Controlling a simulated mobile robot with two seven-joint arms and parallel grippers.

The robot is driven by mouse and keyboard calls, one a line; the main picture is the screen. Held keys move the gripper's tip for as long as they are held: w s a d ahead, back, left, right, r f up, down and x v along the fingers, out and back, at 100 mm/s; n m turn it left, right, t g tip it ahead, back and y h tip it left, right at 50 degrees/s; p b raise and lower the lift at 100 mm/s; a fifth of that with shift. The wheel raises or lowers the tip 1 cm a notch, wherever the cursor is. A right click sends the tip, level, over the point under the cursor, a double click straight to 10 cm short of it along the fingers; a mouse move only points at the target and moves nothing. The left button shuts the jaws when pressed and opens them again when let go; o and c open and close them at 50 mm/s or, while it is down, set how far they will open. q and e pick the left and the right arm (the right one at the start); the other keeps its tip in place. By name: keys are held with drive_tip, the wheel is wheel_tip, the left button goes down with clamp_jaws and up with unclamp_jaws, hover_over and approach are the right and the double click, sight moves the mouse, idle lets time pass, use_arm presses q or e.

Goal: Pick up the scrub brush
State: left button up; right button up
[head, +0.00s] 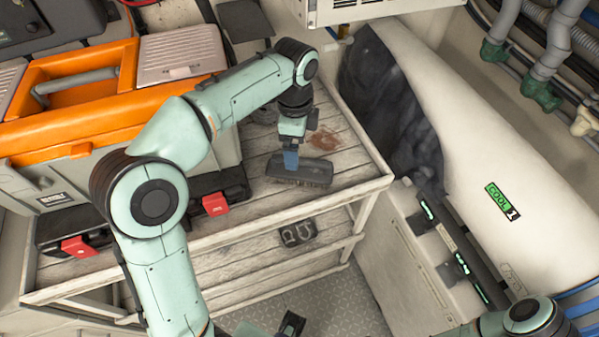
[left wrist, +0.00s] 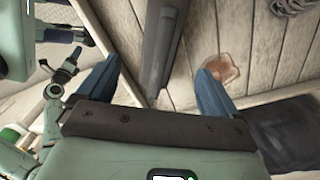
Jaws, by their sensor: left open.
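The scrub brush (head: 312,172) appears as a long dark grey bar lying on the slatted top of the shelf. My left gripper (head: 291,160) is over it, pointing down, with its fingers open. In the left wrist view the dark grey bar (left wrist: 160,45) runs between the two blue fingertips of my left gripper (left wrist: 157,85), apart from both. Part of the brush is hidden by the gripper in the head view.
An orange and grey toolbox (head: 75,125) fills the shelf's left side. A reddish stain (head: 325,140) marks the slats beyond the brush. A large pale cylinder (head: 480,150) stands at the right. Small dark shackle-like pieces (head: 298,234) lie on the lower shelf.

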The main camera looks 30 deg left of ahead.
sight(300, 169)
use_arm(q)
wheel_tip(300, 169, down, 8)
drive_tip(key=shift+w+f+b, duration=0.1)
drive_tip(key=shift+b, duration=0.55)
drive_tip(key=c, duration=1.2)
